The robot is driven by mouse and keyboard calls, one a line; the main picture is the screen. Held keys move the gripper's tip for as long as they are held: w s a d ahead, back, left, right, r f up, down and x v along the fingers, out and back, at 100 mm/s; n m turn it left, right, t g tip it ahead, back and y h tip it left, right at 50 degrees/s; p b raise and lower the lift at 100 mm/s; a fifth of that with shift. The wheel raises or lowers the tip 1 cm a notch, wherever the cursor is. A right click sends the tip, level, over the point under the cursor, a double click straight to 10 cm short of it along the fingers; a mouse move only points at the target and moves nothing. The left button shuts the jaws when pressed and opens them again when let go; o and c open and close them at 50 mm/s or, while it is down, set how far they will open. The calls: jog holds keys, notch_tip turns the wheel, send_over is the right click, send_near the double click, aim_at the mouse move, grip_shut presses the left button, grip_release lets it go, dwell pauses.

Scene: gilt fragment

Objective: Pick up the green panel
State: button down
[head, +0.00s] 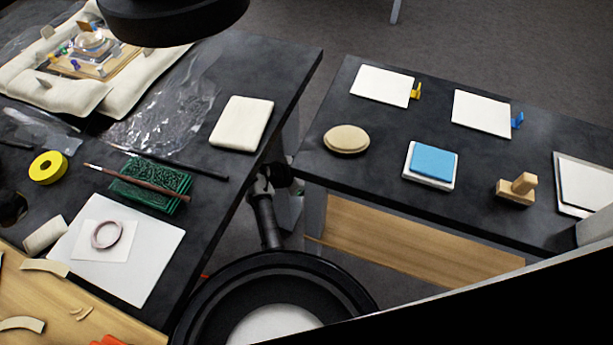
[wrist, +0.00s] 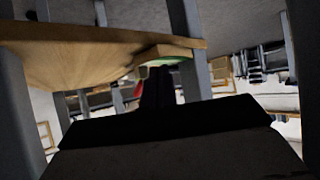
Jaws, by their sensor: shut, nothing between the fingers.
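The green panel (head: 153,176) is a dark green block with a carved, patterned top. It lies on the black table at left in the head view. A brown-handled brush (head: 140,183) lies across it and hides a strip of its top. My gripper (wrist: 157,88) shows as a dark shape at the middle of the wrist view, shut and empty. It points at the edge of a wooden top seen from below, apart from the green panel. The gripper cannot be made out in the head view.
A cream pad (head: 241,123) is behind right. A gap separates this table from the right one (head: 330,170).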

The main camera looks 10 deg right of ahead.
jog(key=d, duration=0.2)
jog(key=w+d+p, duration=0.1)
jog(key=d, duration=0.2)
jog(key=shift+d+r, duration=0.1)
jog(key=shift+d, duration=0.25)
jog(key=shift+w+d+f+p, duration=0.1)
jog(key=shift+d+f+p, duration=0.3)
jog(key=shift+f, duration=0.25)
jog(key=shift+a+f+b, duration=0.1)
jog(key=shift+f+b, duration=0.2)
jog(key=shift+b, duration=0.2)
jog(key=shift+f, duration=0.1)
